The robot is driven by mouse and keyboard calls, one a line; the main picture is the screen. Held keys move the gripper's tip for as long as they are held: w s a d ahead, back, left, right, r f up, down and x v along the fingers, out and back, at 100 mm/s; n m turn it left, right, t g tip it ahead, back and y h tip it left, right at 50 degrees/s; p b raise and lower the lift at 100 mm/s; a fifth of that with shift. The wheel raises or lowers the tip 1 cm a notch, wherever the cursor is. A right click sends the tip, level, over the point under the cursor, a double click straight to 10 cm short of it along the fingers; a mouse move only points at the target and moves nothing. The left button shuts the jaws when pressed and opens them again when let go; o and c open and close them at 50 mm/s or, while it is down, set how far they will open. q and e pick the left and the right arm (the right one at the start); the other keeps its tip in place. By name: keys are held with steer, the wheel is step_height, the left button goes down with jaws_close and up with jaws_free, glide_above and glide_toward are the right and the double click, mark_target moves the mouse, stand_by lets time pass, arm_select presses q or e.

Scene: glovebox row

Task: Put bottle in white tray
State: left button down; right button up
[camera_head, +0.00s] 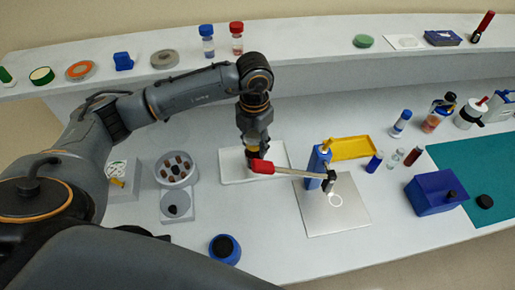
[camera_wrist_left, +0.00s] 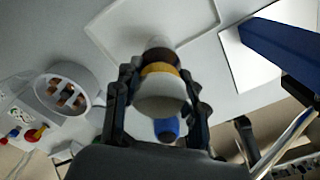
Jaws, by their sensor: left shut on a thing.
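My left gripper (camera_head: 254,150) is above the white tray (camera_head: 281,152), pointing down. In the left wrist view the gripper (camera_wrist_left: 160,112) is shut on a bottle (camera_wrist_left: 160,95) with a pale body and a yellow-orange band. A blue part shows at the near end of the bottle. In the head view, the gripper mostly hides the bottle. The bottle's far end is over the tray, which also shows in the left wrist view (camera_wrist_left: 103,25). I cannot tell whether the bottle touches the tray. My right gripper is not in view.
A red-ended rod (camera_head: 290,171) juts from the blue stand (camera_head: 316,163) across the tray's front right. A round holder with vials (camera_head: 165,182) stands left. A yellow tray (camera_head: 353,147) and blue box (camera_head: 435,192) are right. Bottles (camera_head: 207,40) stand on the back shelf.

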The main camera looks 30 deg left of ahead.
mark_target(257, 152)
arm_select(q)
steer(key=shift+w+d+f, duration=0.1)
steer(key=shift+w+f, duration=0.1)
steer(key=shift+f, duration=0.7)
steer(key=f, duration=0.1)
steer(key=f+p, duration=0.1)
steer(key=f, duration=0.1)
steer(key=shift+w+f, duration=0.2)
steer(key=shift+w, duration=0.15)
steer(key=shift+f, duration=0.1)
steer(key=shift+s, duration=0.1)
steer(key=c, duration=0.7)
jaws_free()
steer(key=shift+c, duration=0.2)
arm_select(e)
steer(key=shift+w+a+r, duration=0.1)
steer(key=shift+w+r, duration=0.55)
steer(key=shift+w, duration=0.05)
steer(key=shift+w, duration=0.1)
